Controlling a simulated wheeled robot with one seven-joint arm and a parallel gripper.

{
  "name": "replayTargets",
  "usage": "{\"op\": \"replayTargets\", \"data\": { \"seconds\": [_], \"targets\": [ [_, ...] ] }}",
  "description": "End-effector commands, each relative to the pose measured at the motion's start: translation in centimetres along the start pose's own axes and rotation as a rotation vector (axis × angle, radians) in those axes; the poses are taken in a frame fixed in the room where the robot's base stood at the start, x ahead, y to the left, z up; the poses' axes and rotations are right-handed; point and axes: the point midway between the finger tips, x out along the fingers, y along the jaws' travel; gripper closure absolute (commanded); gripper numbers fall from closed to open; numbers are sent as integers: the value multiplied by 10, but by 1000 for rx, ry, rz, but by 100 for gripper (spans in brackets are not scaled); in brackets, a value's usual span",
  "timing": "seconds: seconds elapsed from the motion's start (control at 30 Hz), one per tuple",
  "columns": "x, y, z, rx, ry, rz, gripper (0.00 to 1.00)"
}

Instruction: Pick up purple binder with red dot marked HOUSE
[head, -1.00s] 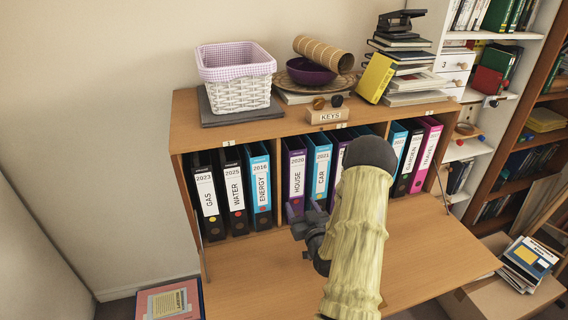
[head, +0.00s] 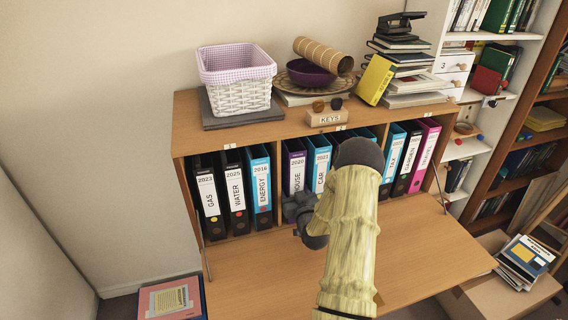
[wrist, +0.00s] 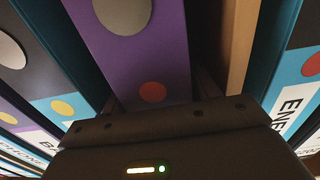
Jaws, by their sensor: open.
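The purple HOUSE binder (head: 294,162) stands upright in the middle compartment, at its left end against the divider. Its white label shows in the head view; its lower part is hidden behind my gripper. In the wrist view the purple binder spine (wrist: 155,50) with a red dot (wrist: 153,92) rises directly ahead, just beyond the gripper body. My gripper (head: 293,207) is open, right at the lower front of this binder. The fingertips are mostly hidden, so I cannot tell whether they touch it.
The blue CAR binder (head: 317,165) stands close on the right. The wooden divider and the blue ENERGY binder (head: 260,185) are on the left. The fold-down desk surface (head: 250,275) below is clear. A basket (head: 235,90) and KEYS box (head: 328,117) are on top.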

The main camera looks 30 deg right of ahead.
Motion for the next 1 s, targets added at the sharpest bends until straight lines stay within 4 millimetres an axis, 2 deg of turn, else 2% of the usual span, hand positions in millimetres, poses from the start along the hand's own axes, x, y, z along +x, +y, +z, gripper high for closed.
{"op": "replayTargets", "data": {
  "seconds": [0.13, 0.63, 0.67, 0.93, 1.0],
  "targets": [
    [9, 0, 0, 0, -1, 0, 39],
    [9, 0, 1, 0, -1, 1, 39],
    [9, 0, 1, 0, -1, 1, 43],
    [9, 1, 1, 0, -1, 1, 96],
    [10, 1, -2, -1, 7, 1, 100]
  ]
}}
